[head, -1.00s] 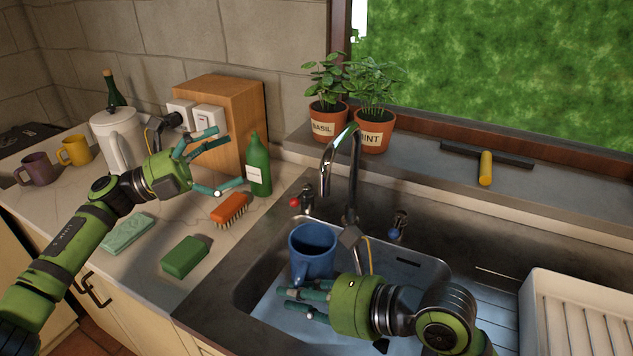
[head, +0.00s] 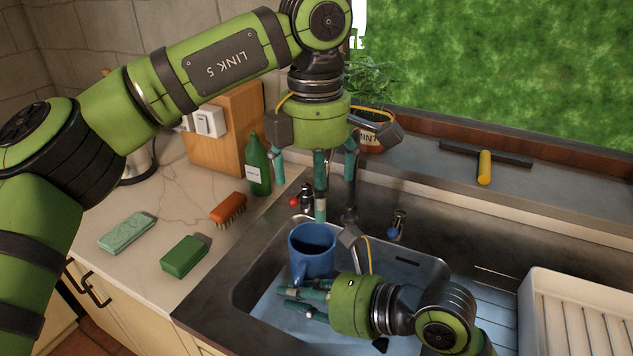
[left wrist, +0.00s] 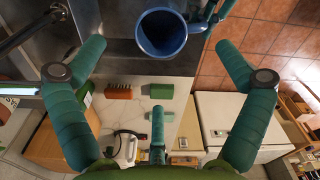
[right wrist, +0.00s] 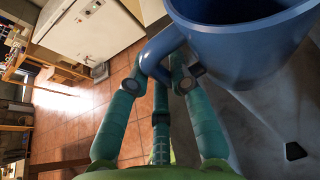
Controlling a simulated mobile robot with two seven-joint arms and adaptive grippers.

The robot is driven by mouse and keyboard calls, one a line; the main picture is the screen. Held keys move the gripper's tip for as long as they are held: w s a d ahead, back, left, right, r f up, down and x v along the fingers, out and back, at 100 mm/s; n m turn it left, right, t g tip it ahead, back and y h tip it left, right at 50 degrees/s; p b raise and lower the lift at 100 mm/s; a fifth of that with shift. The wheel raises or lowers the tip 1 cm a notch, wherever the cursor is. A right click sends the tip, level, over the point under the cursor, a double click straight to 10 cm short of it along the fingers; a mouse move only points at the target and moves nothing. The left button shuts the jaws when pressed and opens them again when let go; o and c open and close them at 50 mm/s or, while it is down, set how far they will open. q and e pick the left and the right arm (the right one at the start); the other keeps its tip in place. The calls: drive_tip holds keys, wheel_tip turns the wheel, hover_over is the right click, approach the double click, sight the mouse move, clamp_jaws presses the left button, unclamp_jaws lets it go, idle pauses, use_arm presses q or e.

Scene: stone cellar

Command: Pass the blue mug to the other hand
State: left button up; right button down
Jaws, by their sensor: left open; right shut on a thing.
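The blue mug (head: 312,250) is upright over the sink in the head view, its mouth up. My right gripper (head: 285,297) is shut on its handle; the right wrist view shows the fingers meeting at the blue handle (right wrist: 155,55). My left gripper (head: 318,185) points down above and just behind the mug, with its fingers spread and empty. In the left wrist view the mug's open mouth (left wrist: 162,32) lies beyond the spread fingers, apart from them.
The faucet stands behind the mug, partly hidden by my left gripper. A white dish rack (head: 575,320) stands at the right.

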sight(316, 245)
use_arm(q)
wheel_tip(316, 245, down, 12)
drive_tip(key=shift+a+r, duration=0.1)
use_arm(e)
drive_tip(key=shift+w, duration=0.1)
use_arm(q)
drive_tip(key=shift+c, duration=0.4)
drive_tip(key=c, duration=1.3)
use_arm(e)
drive_tip(key=c, duration=1)
unclamp_jaws()
drive_tip(key=shift+r, duration=0.1)
drive_tip(key=shift+c, duration=0.2)
use_arm(q)
drive_tip(key=shift+s, duration=0.1)
use_arm(e)
drive_tip(key=shift+w, duration=0.1)
